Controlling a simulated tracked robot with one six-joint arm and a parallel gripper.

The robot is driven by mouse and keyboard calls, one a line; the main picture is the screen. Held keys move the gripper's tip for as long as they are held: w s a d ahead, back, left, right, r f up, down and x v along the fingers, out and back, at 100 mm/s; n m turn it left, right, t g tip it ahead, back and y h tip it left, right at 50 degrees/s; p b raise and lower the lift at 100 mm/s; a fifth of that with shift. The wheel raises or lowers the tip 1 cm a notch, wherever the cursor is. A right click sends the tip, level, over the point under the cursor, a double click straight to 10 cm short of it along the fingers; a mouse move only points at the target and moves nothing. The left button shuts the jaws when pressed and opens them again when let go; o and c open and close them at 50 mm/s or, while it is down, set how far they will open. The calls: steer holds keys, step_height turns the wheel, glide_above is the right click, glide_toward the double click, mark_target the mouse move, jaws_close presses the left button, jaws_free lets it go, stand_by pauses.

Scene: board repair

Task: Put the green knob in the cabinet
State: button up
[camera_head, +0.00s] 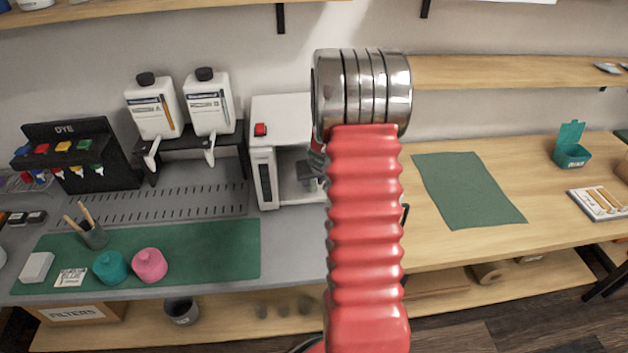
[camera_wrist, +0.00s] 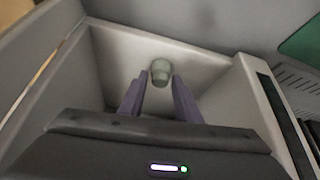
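The small pale grey-green knob (camera_wrist: 160,72) shows in the wrist view, inside a white box-like space. My gripper (camera_wrist: 160,76) has its two purple fingers apart, one on each side of the knob. A narrow gap seems to show beside the knob at each fingertip, so I see no clear grip. The white cabinet (camera_head: 281,106) stands at the middle of the bench in the head view, its front open and a red button on top. Its pale inner walls (camera_wrist: 115,55) surround the knob in the wrist view. My red arm hides part of the cabinet in the head view.
Left of the cabinet are a slotted grey plate (camera_head: 190,203), two white bottles (camera_head: 153,107) on a stand and a dye rack (camera_head: 70,150). Teal (camera_head: 111,267) and pink (camera_head: 150,265) pots sit on a green mat (camera_head: 215,255). The wooden table (camera_head: 440,245) at right is mostly clear.

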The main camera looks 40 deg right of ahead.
steer(key=shift+o, duration=1.4)
steer(key=shift+r, duration=0.1)
steer(key=v, duration=1.2)
